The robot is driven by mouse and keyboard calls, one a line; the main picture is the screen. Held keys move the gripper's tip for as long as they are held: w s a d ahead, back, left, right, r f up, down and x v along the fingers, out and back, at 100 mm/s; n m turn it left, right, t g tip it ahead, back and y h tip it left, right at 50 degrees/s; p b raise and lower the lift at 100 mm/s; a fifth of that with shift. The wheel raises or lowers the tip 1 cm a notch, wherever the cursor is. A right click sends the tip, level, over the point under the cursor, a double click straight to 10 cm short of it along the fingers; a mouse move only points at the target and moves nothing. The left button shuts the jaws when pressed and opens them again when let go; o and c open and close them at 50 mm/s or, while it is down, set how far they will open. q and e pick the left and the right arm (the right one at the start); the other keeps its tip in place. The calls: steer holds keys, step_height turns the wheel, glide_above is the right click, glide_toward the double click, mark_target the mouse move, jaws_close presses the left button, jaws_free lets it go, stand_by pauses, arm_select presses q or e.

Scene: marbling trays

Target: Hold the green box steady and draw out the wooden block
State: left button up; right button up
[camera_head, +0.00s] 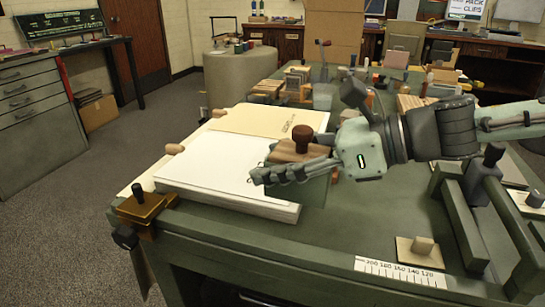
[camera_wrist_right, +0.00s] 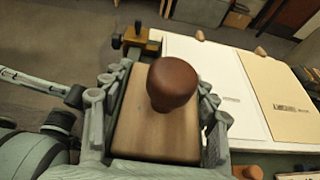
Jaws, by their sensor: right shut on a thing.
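The wooden block (camera_wrist_right: 150,125) is pale brown with a dark brown round knob (camera_wrist_right: 172,82) on top. In the head view the knob (camera_head: 302,138) stands upright above the block (camera_head: 290,153). The green box (camera_head: 312,190) shows below my right fingers, its wall around the block. My right gripper (camera_wrist_right: 160,110) is shut on the green box, with one finger along each side and the block between them. In the head view the right gripper (camera_head: 295,170) comes in from the right, and its far finger is mostly hidden. My left gripper is not in view.
A white board (camera_head: 205,168) and a cream folder (camera_head: 265,121) lie beside the box on the green table (camera_head: 345,240). A brass clamp (camera_head: 143,203) sits at the left corner. A green frame with bars (camera_head: 455,210) stands at right. A ruler strip (camera_head: 400,273) lies in front.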

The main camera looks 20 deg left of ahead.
steer(key=shift+w+d+f+b, duration=0.25)
steer(key=shift+w+d+f, duration=0.3)
steer(key=shift+d+f, duration=0.25)
steer(key=shift+w+d+f+b, duration=0.2)
steer(key=shift+w+d+f, duration=0.4)
steer(key=shift+d+f, duration=0.2)
steer(key=shift+w+d+f+b, duration=0.25)
steer(key=shift+w+d+f, duration=0.4)
steer(key=shift+d, duration=0.25)
steer(key=shift+w+d+f+b, duration=0.45)
steer(key=shift+w+d+f, duration=0.2)
steer(key=shift+d+f, duration=0.3)
steer(key=shift+w+d+f+b, duration=0.4)
steer(key=shift+w+d+f, duration=0.2)
steer(key=shift+d+f, duration=0.3)
steer(key=shift+f+b, duration=0.6)
steer(key=shift+f, duration=0.3)
steer(key=o, duration=0.6)
steer(key=c, duration=0.6)
